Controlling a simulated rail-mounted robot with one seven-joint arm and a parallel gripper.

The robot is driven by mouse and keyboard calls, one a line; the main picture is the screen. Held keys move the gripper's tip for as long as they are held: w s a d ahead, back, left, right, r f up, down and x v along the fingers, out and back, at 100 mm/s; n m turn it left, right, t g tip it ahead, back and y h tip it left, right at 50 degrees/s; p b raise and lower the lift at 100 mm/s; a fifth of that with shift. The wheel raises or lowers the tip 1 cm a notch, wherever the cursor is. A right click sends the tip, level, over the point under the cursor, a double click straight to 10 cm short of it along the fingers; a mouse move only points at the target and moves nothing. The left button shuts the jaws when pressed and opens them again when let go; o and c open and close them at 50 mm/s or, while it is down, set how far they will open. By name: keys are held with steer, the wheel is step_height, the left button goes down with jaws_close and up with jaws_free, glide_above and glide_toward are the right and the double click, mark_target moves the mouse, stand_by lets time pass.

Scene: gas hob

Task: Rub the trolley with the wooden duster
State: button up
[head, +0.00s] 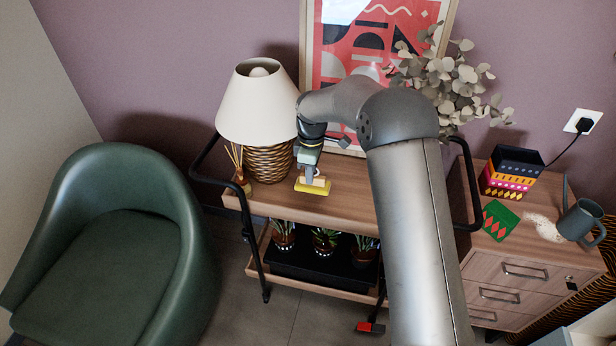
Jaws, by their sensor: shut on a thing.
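The trolley (350,194) has a wooden top shelf, black tube handles and a lower shelf. My gripper (311,175) comes down over the front left part of its top, right of the lamp. It is shut on the wooden duster (316,188), a small block that looks yellow. The duster is at the trolley top near the front edge; I cannot tell whether it touches the wood. My arm hides the right part of the trolley.
A lamp (258,105) and a reed diffuser (238,168) stand on the trolley's left side. A framed picture (343,50) and leafy branches (455,75) are behind. A green armchair (110,240) is left, a drawer cabinet (515,262) right. Potted plants (323,240) fill the lower shelf.

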step_height(320, 180, down, 8)
steer(key=b, duration=0.4)
steer(key=shift+r, duration=0.15)
steer(key=shift+d+r, duration=0.15)
steer(key=shift+d, duration=0.2)
jaws_close()
steer(key=shift+s+d+b, duration=0.15)
steer(key=shift+d+b, duration=0.1)
steer(key=shift+d, duration=0.55)
steer(key=shift+s+d+b, duration=0.15)
steer(key=shift+d+b, duration=0.05)
steer(key=shift+d, duration=0.55)
steer(key=shift+a, duration=0.4)
steer(key=shift+w+a+p, duration=0.15)
steer(key=shift+a+p, duration=0.05)
steer(key=shift+a, duration=0.6)
steer(key=shift+w+a+p, duration=0.15)
steer(key=shift+a+p, duration=0.05)
steer(key=shift+a, duration=0.55)
steer(key=shift+r+p, duration=2.4)
steer(key=shift+r, duration=1.65)
